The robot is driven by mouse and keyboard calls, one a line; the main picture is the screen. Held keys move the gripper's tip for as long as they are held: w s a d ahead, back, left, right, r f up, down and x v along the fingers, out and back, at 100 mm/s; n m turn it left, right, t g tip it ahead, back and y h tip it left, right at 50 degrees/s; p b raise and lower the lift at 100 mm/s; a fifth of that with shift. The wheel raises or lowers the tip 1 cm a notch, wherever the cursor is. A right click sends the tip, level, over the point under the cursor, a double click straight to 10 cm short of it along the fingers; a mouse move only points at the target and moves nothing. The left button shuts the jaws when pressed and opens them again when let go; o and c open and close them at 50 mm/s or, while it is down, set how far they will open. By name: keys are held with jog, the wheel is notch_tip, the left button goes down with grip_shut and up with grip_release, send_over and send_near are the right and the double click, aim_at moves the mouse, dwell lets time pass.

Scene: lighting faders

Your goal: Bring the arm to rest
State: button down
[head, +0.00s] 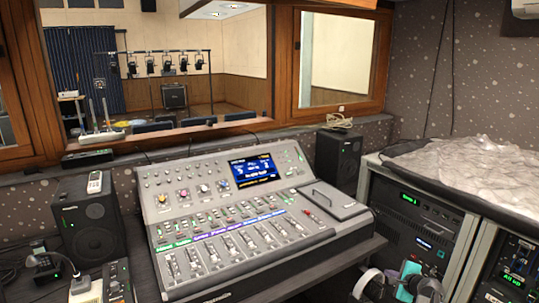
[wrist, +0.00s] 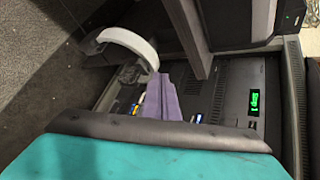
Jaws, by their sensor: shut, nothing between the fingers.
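My gripper (wrist: 163,82) shows in the wrist view as lilac fingers, shut with nothing between them, beyond a teal and dark part of my arm. In the head view my arm's teal part (head: 410,269) is low at the bottom right, with a lilac part beside it. It is in front of the equipment rack and right of the lighting console (head: 240,225), clear of the console's faders. The console has a lit screen (head: 254,170) and rows of faders (head: 215,255). The rack's green display (wrist: 256,102) shows in the wrist view.
A white curved band (wrist: 128,42) lies near my fingers in the wrist view. The equipment rack (head: 405,225) stands at the right. Black speakers stand left (head: 90,228) and right (head: 338,160) of the console. A gooseneck microphone base (head: 48,270) is at the lower left.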

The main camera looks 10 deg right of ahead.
jog(key=w+a+f+n+g+y, duration=0.1)
jog(key=a+f, duration=0.4)
jog(key=a, duration=0.2)
jog(key=a+f+n+g+y, duration=0.15)
jog(key=a+f, duration=0.25)
jog(key=a, duration=0.4)
jog(key=w+a+f+n+y, duration=0.1)
jog(key=a+f+n, duration=0.1)
jog(key=a+f, duration=0.4)
jog(key=s+a+f+n+g+y, duration=0.1)
jog(key=s+a+f+n+g, duration=0.3)
jog(key=a, duration=0.6)
jog(key=s+a+f+n+g+y, duration=0.1)
jog(key=s+a+f+n, duration=0.1)
jog(key=s+a+f, duration=0.65)
jog(key=s+a+f+n+g, duration=0.5)
jog(key=s+a+n, duration=0.1)
jog(key=s+a, duration=0.55)
jog(key=s+d+n+g+h, duration=0.2)
jog(key=s+d+n, duration=0.1)
jog(key=s, duration=0.4)
jog(key=s+d+n+g+h, duration=0.1)
jog(key=s+d+n+g, duration=0.1)
jog(key=s+n, duration=0.3)
jog(key=shift+s+d+f+h, duration=0.15)
jog(key=shift+s+d+h, duration=0.25)
jog(key=shift+s, duration=0.8)
